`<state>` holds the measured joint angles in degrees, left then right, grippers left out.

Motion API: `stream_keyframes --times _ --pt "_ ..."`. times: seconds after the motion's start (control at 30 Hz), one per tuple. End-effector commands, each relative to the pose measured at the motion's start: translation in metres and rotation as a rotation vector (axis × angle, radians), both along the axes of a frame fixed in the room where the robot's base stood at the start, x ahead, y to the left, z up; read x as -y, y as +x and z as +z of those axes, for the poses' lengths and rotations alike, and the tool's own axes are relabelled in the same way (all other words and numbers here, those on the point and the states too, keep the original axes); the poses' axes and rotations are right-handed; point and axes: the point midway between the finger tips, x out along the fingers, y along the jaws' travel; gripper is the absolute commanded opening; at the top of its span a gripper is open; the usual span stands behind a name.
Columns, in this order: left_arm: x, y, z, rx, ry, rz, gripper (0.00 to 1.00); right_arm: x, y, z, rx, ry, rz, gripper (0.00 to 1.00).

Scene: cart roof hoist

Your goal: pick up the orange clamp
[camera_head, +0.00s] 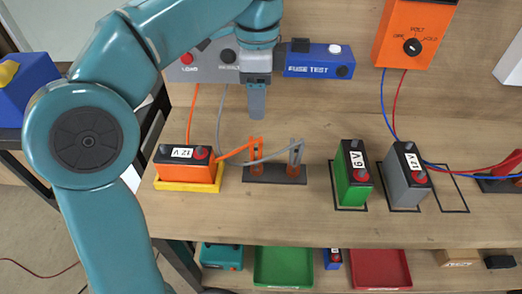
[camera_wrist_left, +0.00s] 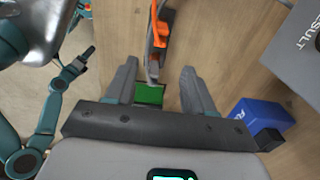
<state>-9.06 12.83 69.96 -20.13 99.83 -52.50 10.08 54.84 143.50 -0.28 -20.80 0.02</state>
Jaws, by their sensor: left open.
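The orange clamp (camera_head: 256,156) stands upright on a dark stand (camera_head: 275,176) beside a grey clamp (camera_head: 295,156). An orange wire and a grey wire run to the clamps. My left gripper (camera_head: 257,112) hangs above the orange clamp, apart from it, fingers pointing down. In the left wrist view the gripper (camera_wrist_left: 158,68) has its fingers spread with nothing held. The orange clamp (camera_wrist_left: 160,32) shows there beyond the fingertips. My right gripper (camera_wrist_left: 86,54) shows small at the left of the wrist view; its jaw state is unclear.
An orange 12 V battery (camera_head: 186,172) on a yellow tray stands left of the stand. A green 6 V battery (camera_head: 353,180) and a grey 12 V battery (camera_head: 405,180) stand right. A blue fuse tester (camera_head: 318,62) is behind. Bare bench lies in front of the stand.

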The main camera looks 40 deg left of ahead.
Motion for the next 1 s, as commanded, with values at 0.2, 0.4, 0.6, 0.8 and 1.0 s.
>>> stream_keyframes --times 0.2,0.4,0.6,0.8,1.0 --pt "0.000 -0.004 -0.058 -0.005 0.000 0.001 0.53 0.000 0.000 -0.023 -0.001 0.000 0.000 0.93" --pt "0.001 -0.003 -0.091 -0.002 0.000 0.001 0.53 0.000 0.000 -0.031 -0.001 0.000 0.000 0.93" --pt "0.001 -0.001 -0.106 -0.004 0.000 0.001 0.53 0.000 0.000 -0.034 -0.001 0.000 0.000 0.93" --pt "-0.002 0.001 -0.139 -0.003 -0.001 0.001 0.53 0.000 0.000 -0.043 0.000 0.000 0.000 0.93" --pt "-0.002 0.002 -0.150 -0.001 -0.001 0.001 0.53 0.000 0.000 -0.044 0.000 0.000 0.000 0.93"
